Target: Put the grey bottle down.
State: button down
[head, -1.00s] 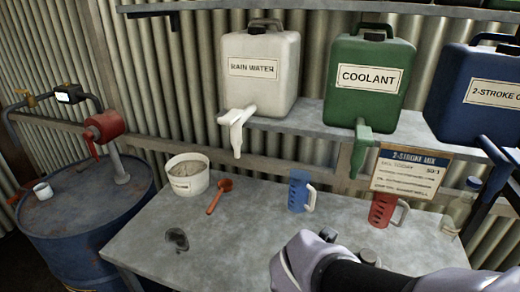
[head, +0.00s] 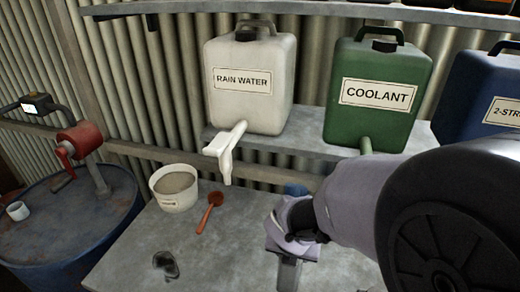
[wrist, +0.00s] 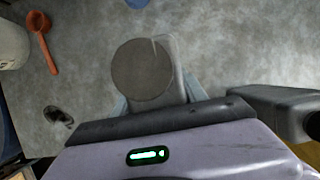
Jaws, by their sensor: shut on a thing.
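The grey bottle (wrist: 165,62) is between the fingers of my gripper (wrist: 158,98) in the wrist view, its dark round top facing the camera. In the head view my gripper (head: 289,262) is over the middle of the grey bench (head: 225,262), pointing down. There the bottle is mostly hidden by the gripper and arm. The gripper is shut on it. I cannot tell whether the bottle's base touches the bench.
A white bucket (head: 174,190), a red scoop (head: 209,210) and a dark small item (head: 165,265) lie left of the gripper. A blue jug (head: 296,189) is partly hidden behind it. Rain water (head: 250,85) and coolant (head: 378,95) canisters stand on the shelf above.

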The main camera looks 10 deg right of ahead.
jog(key=w+d+f+b, duration=0.1)
jog(key=w+f, duration=0.3)
jog(key=w, duration=0.4)
jog(key=shift+d+b, duration=0.25)
jog(key=shift+b, duration=0.65)
jog(key=shift+f, duration=0.25)
jog(key=c, duration=0.6)
grip_release()
